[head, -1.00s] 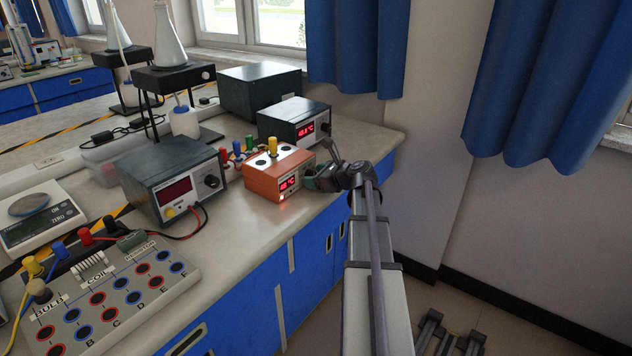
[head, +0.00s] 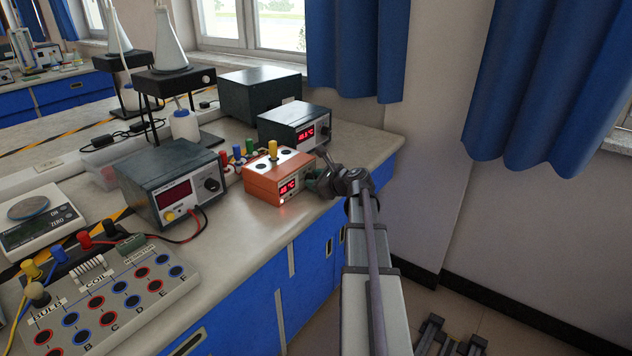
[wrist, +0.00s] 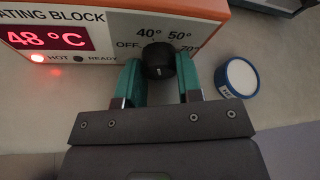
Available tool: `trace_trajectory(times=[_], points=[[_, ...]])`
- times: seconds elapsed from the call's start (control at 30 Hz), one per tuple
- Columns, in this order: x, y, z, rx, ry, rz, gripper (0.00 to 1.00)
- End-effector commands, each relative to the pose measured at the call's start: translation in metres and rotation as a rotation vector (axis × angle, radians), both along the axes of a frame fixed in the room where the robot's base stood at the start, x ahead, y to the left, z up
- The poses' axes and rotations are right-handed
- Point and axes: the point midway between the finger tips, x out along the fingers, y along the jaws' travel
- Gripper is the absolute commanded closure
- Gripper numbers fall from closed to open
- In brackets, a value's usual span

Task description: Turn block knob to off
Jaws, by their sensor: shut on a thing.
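The orange heating block (head: 262,182) stands near the bench's front edge. In the wrist view its front panel (wrist: 113,22) shows a red 48 °C display (wrist: 45,38) and a lit red lamp beside HOT. The black block knob (wrist: 158,61) sits on the grey dial area, with OFF at its left, 40° and 50° above and 70° at its right. My gripper (wrist: 159,70) has its teal fingers on both sides of the knob and is shut on it. I cannot tell which mark the knob points to. In the head view my gripper (head: 319,182) hides the knob.
A round blue-rimmed white-topped thing (wrist: 239,77) sits on the bench right of my fingers. A dark instrument (head: 293,125) stands behind the block and a dark power supply (head: 172,185) with cables stands left of it.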

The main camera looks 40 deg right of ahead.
Motion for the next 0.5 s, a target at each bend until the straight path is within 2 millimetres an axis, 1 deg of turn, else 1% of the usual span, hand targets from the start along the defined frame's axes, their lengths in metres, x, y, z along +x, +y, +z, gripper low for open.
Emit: trace_trajectory(times=[0.03,0.13,0.4,0.43,0.5], points=[[-0.0013,0.0020,-0.0031,-0.062,-0.016,0.000,0.90],[-0.0006,0.0016,-0.0021,-0.158,-0.041,0.000,0.90],[-0.0002,0.0009,-0.0006,-0.181,-0.044,0.001,0.90],[-0.0003,0.0009,-0.0006,-0.181,-0.044,0.001,0.66],[-0.0002,0.0008,-0.0006,-0.180,-0.043,0.000,0.59]])
